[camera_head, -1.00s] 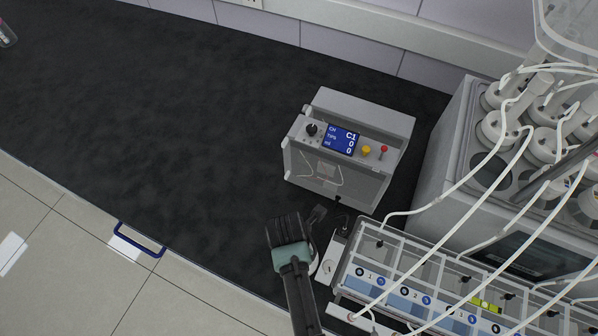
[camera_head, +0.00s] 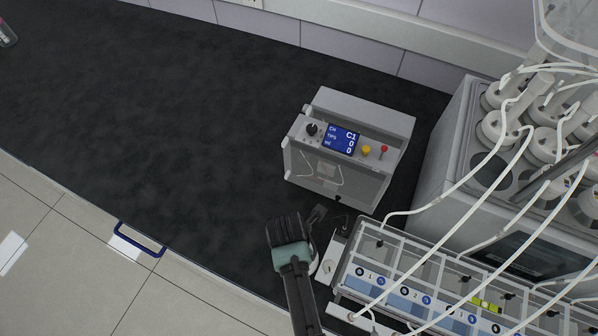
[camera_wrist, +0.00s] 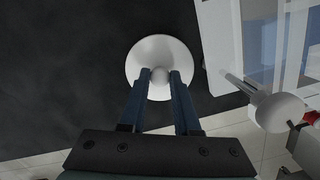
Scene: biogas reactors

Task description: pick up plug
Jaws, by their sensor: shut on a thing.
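The plug, a white round disc with a small knob at its centre (camera_wrist: 158,53), is in the upper middle of the wrist view, over the dark worktop. The two blue fingers of my gripper (camera_wrist: 159,76) are closed on the knob from both sides. In the head view my gripper (camera_head: 289,230) is over the front of the worktop, left of the clear tank. I cannot tell whether the plug touches the worktop.
The clear tank unit (camera_head: 338,252) stands close on the right, with white tubes above it. The grey control box (camera_head: 345,187) stands behind. Another white round part on a stem (camera_wrist: 283,112) is at right in the wrist view. The left worktop (camera_head: 150,120) is mostly clear.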

